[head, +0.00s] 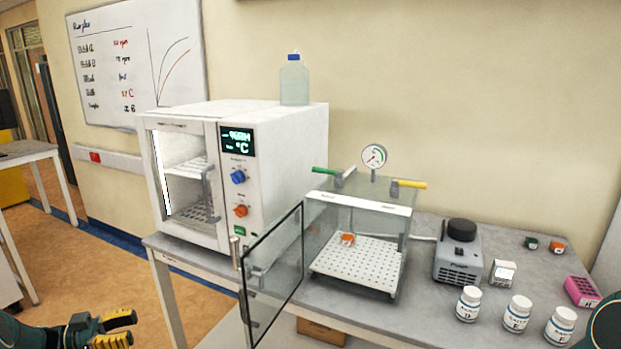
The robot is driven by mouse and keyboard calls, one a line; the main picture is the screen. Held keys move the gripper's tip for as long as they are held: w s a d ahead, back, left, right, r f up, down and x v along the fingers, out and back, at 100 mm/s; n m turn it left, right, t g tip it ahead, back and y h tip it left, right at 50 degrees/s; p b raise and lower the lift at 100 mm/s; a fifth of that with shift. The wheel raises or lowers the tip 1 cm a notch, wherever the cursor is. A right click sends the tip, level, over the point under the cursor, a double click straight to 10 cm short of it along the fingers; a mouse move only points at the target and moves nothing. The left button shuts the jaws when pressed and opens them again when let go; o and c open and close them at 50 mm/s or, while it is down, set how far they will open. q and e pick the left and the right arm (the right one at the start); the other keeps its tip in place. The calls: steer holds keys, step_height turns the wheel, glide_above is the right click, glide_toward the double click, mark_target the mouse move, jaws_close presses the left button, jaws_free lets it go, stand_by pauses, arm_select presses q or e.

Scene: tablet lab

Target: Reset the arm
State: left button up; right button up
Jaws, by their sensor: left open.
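My left gripper (131,328) shows at the bottom left of the head view, with dark green links and yellow-and-black fingers. It is open and empty, over the floor to the left of the bench, and touches nothing. A dark green part of my right arm (606,325) shows at the bottom right edge, near the white bottles. My right gripper is out of the picture.
On the grey bench (420,320) stand a white oven (280,150) and a clear chamber (350,225). The chamber's glass door (272,275) hangs open past the bench's front edge. A pump (458,255), white bottles (517,315) and a pink rack (582,291) stand right.

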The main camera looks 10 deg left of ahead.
arm_select(q)
steer(key=w+d+f+n+t+y, duration=0.3)
steer(key=w+d+f+n+y, duration=0.25)
steer(key=w+d+f, duration=0.2)
steer(key=w+d+f+n+t+y, duration=0.2)
steer(key=w+d+f+n+y, duration=0.3)
steer(key=d, duration=0.4)
steer(key=s+d+f+n+g, duration=0.4)
steer(key=s+d+f+g, duration=0.4)
steer(key=s+d+f, duration=0.45)
steer(key=s+d+f+g, duration=0.2)
steer(key=s+d+g, duration=0.65)
steer(key=s, duration=0.75)
steer(key=w+d+r+m+t, duration=0.1)
steer(key=w+d+r+t, duration=0.2)
steer(key=w+d+r, duration=0.1)
steer(key=shift+w+d+r+y, duration=0.2)
steer(key=shift+w+r+y, duration=0.15)
steer(key=shift+w+r, duration=0.45)
